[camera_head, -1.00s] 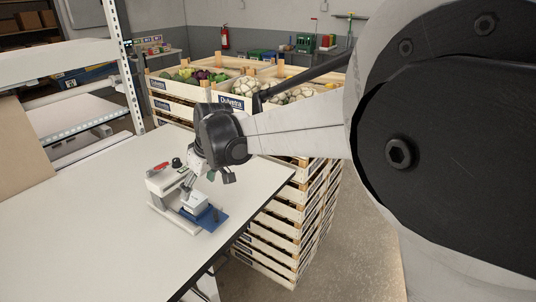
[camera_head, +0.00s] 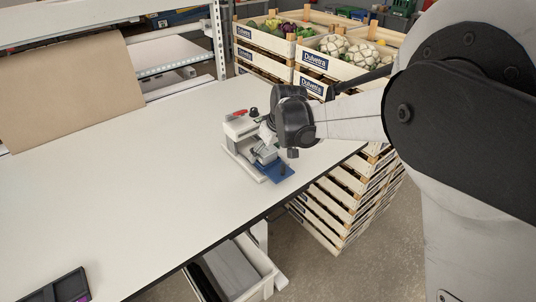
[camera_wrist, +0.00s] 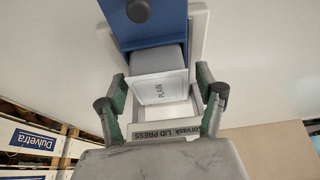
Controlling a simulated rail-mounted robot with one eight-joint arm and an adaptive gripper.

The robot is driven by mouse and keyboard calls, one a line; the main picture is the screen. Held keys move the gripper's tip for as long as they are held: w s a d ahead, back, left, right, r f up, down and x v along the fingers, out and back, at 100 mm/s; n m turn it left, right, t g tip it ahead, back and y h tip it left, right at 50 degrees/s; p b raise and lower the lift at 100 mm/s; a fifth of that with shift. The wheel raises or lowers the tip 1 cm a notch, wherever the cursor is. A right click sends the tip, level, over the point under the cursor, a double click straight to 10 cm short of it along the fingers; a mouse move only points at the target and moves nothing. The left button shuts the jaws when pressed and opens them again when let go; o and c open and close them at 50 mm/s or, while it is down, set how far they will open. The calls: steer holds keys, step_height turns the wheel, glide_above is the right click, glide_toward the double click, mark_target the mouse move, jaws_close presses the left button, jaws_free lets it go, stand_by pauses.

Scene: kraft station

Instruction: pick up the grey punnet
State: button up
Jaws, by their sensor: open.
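The grey punnet (camera_wrist: 162,60) sits in the lid press (camera_wrist: 190,128), under or against its blue plate (camera_wrist: 150,28), in the wrist view. A white label reading "PLAIN" is on its near face. In the head view the small pale-grey punnet (camera_head: 265,154) shows at the press (camera_head: 240,127), beside the blue plate (camera_head: 276,172). My gripper (camera_wrist: 161,78) is open, with one green-and-grey finger on each side of the punnet's labelled end. I cannot tell whether the fingers touch it. In the head view my wrist hides part of the press.
The press stands near the edge of the white table (camera_head: 130,190). Stacked crates of vegetables (camera_head: 318,62) stand just beyond that edge. A brown board (camera_head: 70,90) is at the back left, and a dark tray (camera_head: 62,290) is at the front left. The table's middle is clear.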

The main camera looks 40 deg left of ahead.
steer(key=shift+c, duration=0.5)
steer(key=c, duration=1.1)
